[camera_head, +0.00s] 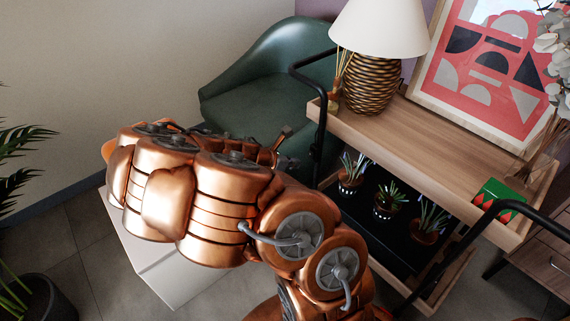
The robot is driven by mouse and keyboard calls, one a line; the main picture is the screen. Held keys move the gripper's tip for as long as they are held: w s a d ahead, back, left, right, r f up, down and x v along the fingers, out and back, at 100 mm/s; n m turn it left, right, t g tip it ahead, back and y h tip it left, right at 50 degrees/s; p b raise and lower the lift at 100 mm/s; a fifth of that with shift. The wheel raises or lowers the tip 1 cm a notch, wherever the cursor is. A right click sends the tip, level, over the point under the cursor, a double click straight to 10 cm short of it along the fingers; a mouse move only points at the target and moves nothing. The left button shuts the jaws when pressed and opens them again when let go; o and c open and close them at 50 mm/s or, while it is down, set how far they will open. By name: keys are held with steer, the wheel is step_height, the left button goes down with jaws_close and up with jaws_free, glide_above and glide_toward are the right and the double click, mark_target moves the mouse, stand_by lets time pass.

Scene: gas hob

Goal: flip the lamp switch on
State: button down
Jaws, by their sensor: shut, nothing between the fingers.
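The lamp (372,85) stands on the upper shelf of a wooden trolley, at the top right of the middle. It has a cream shade and a dark, gold-ribbed woven base. The top of the shade is cut off by the frame. I cannot make out a lamp switch. My copper arm fills the lower middle, left of the trolley. What shows of my gripper (281,140) is a small dark tip beyond the arm, below and left of the lamp and apart from it. Most of it is hidden by the arm. It is shut and empty.
The trolley (455,148) has black rails and small potted plants (386,200) on its lower shelf. A framed picture (490,62) and a red-green box (498,198) stand on top. A green chair (255,85) is behind. A white block (178,275) is below my arm.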

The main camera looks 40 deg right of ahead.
mark_target(310, 156)
steer(key=shift+s+d+r, duration=0.1)
steer(key=shift+d+r, duration=0.1)
steer(key=shift+d, duration=0.75)
steer(key=shift+d+r, duration=0.15)
steer(key=shift+d, duration=0.8)
